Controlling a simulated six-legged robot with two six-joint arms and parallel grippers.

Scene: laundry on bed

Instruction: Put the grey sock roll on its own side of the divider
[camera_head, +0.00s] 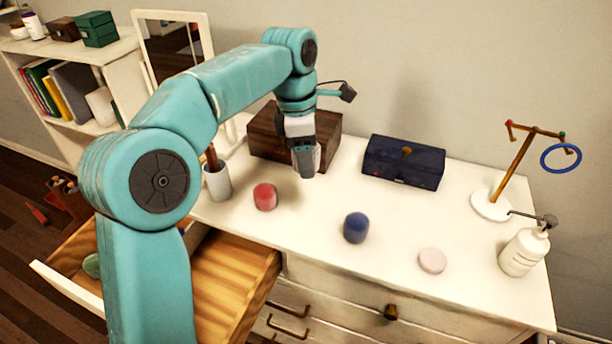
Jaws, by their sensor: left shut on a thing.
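My left gripper (304,168) hangs above the back of the white dresser top, in front of the dark wooden box. It is shut on a small grey thing, which looks like the grey sock roll (317,158); the fingers hide most of it. A red roll (265,197) and a blue roll (356,228) stand on the dresser top. The open drawer (235,277) is at the lower left, partly behind my left arm. A green roll (92,265) lies at its left side. The divider cannot be made out clearly. My right gripper is out of view.
A wooden box (267,137), a navy box (404,163) and a white cup (217,182) stand on the dresser. A pale pink disc (432,261), a pump bottle (524,250) and a jewellery stand (492,205) are at the right. The front middle is clear.

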